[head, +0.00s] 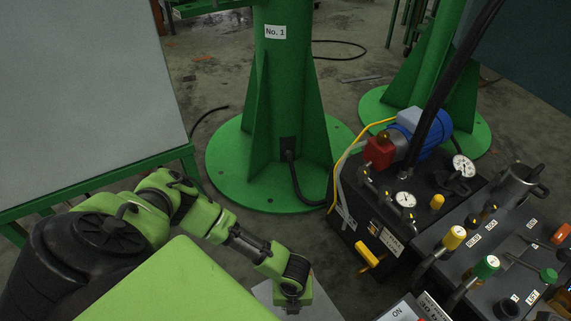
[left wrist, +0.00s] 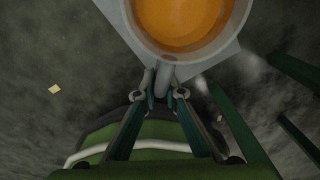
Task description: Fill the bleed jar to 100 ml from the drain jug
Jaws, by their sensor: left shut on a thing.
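In the left wrist view my left gripper (left wrist: 163,94) is shut on the grey handle of a round, pale-rimmed jug (left wrist: 250,12), which I take to be the drain jug. Orange liquid (left wrist: 185,20) shows inside it; the view cuts off its far side, and I see no graduation marks. In the head view my left gripper (head: 291,297) is low in the middle, and the jug cannot be made out there. No vessel can be clearly identified as the bleed jar. My right gripper is not in view.
A pale flat plate (head: 264,291) lies below my left gripper. A green column (head: 280,90) stands behind. Open floor lies between.

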